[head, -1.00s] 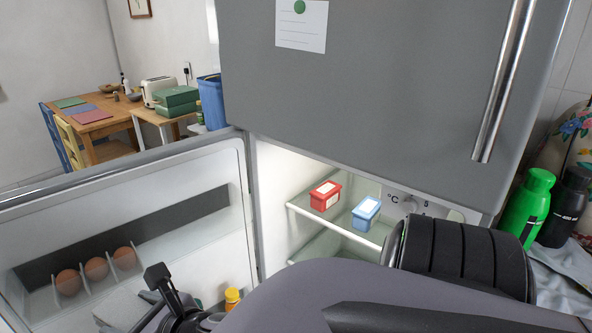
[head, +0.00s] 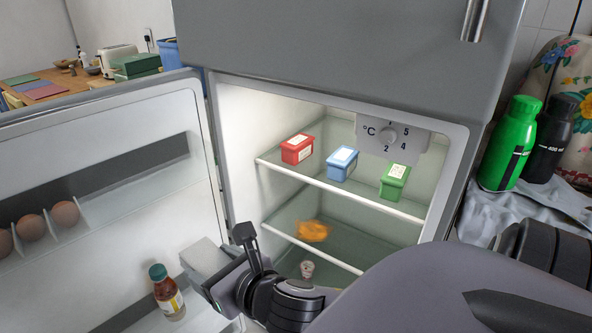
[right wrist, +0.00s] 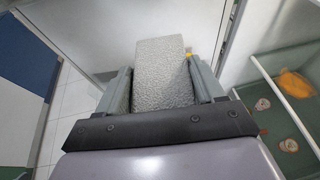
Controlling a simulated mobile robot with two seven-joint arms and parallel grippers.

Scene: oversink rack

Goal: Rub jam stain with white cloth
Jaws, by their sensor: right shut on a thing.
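The white cloth (head: 203,258), a pale, rough, folded block, is held in my right gripper (head: 222,276) in front of the open fridge, beside its door. In the right wrist view the cloth (right wrist: 162,75) stands out between the two fingers of the right gripper (right wrist: 160,88). An orange-brown patch (head: 312,231), apparently the jam stain, lies on the lower glass shelf. It also shows at the right of the right wrist view (right wrist: 294,83). The cloth is apart from it, to its left in the head view. My left gripper is not in view.
Red (head: 297,148), blue (head: 342,163) and green (head: 394,181) tubs stand on the upper shelf (head: 330,187). The open door (head: 100,150) on the left holds eggs (head: 66,214) and a bottle (head: 167,292). Green (head: 511,143) and black bottles stand right of the fridge.

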